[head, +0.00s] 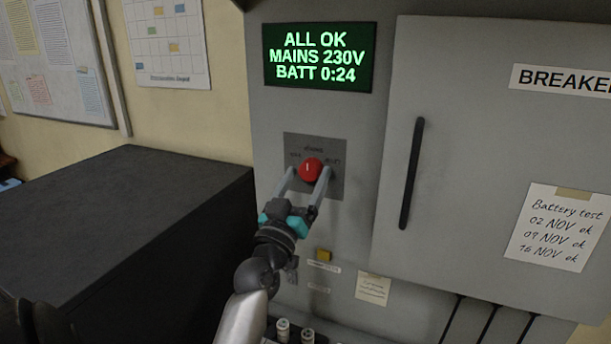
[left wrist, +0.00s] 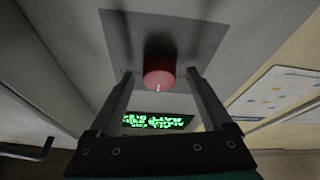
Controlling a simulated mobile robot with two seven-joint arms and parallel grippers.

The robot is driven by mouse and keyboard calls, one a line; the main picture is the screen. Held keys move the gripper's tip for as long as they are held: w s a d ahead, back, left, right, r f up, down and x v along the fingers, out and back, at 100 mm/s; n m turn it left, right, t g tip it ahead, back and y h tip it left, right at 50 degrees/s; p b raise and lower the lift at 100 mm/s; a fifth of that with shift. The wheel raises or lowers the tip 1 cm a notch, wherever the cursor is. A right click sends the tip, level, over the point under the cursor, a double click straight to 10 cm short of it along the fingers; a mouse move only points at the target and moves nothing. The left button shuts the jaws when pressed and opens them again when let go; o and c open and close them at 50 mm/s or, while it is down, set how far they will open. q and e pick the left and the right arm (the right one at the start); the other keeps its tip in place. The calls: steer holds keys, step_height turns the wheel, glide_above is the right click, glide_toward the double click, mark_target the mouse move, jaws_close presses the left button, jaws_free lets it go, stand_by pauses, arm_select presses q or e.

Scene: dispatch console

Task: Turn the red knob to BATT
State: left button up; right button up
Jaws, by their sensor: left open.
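The red knob (head: 311,169) sits on a dark grey plate (head: 330,188) on the cabinet front, below the green-lettered display. A pale mark on the knob points roughly up. Small labels around it are too blurred to read. My left gripper (head: 306,176) is open, with one finger on each side of the knob. In the left wrist view the knob (left wrist: 159,79) lies between the tips of the left gripper (left wrist: 160,80), its pale mark facing the display. I cannot tell whether the fingers touch it. My right gripper is not in view.
The display (head: 319,57) reads ALL OK, MAINS 230V, BATT 0:24. A breaker door (head: 480,130) with a long dark handle (head: 411,172) is right of the knob. A yellow part (head: 323,255) is below. A black cabinet (head: 120,215) stands at left.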

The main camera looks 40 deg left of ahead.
arm_select(q)
jaws_close()
stand_by(0.8)
